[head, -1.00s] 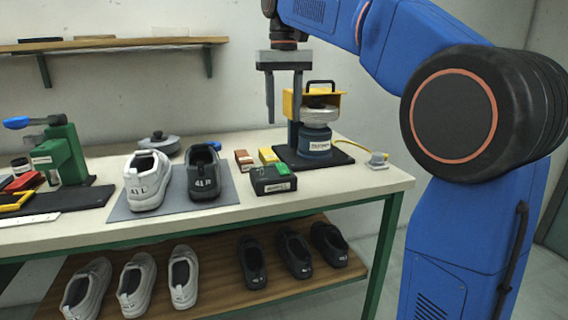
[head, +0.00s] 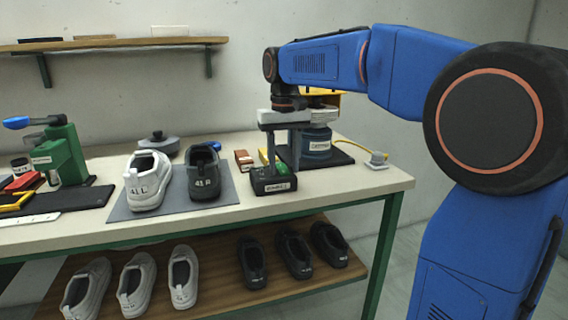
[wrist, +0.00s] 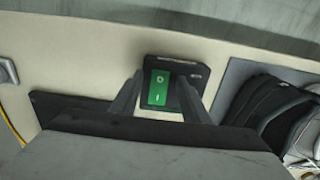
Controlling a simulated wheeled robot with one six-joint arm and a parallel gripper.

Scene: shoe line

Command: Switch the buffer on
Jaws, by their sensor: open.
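The buffer (head: 317,146) is a machine with a blue base and a yellow guard on a black plate at the right of the bench. A black switch box (head: 273,187) with a pale label stands in front of it. Its green rocker switch (wrist: 158,88) shows between my fingers in the wrist view. My gripper (head: 284,168) is open, pointing down over the switch box, and partly hides the box and the buffer. In the wrist view my gripper (wrist: 157,100) has one finger on each side of the green rocker. I cannot tell whether the fingers touch the box.
A white shoe (head: 147,182) and a dark shoe (head: 204,174) stand on a grey mat (head: 122,212) left of the box. A small grey block (head: 377,158) with a yellow cable is at the right. Several shoes fill the lower shelf.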

